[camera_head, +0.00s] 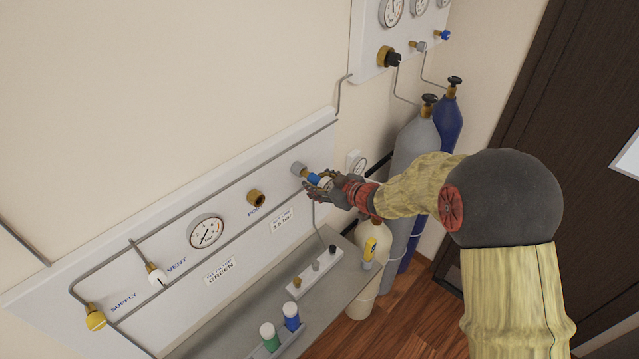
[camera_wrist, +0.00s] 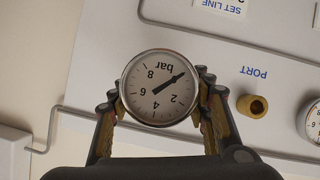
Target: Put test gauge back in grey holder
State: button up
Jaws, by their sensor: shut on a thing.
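My gripper (camera_head: 322,184) is at the wall panel, right of the brass port; its fingers stand on both sides of a round gauge. The test gauge (camera_wrist: 158,88) shows in the wrist view, with a white dial marked in bar, turned nearly upside down. In the head view fingers mostly hide it; a blue collar (camera_head: 313,179) shows at the fingertips. A grey cylindrical fitting (camera_head: 299,168), perhaps the grey holder, sticks out of the panel against the blue collar. I cannot tell whether they are joined.
The brass port (camera_head: 256,198) is empty. A fixed gauge (camera_head: 206,232) and valves sit further left. Gas cylinders (camera_head: 415,145) stand right, behind my arm.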

aim_at(310, 178)
jog(key=shift+w+a, duration=1.05)
jog(key=shift+a, duration=0.2)
jog(key=o, duration=1.8)
jog(key=shift+c, duration=0.2)
jog(key=shift+s, duration=0.1)
jog(key=v, duration=1.2)
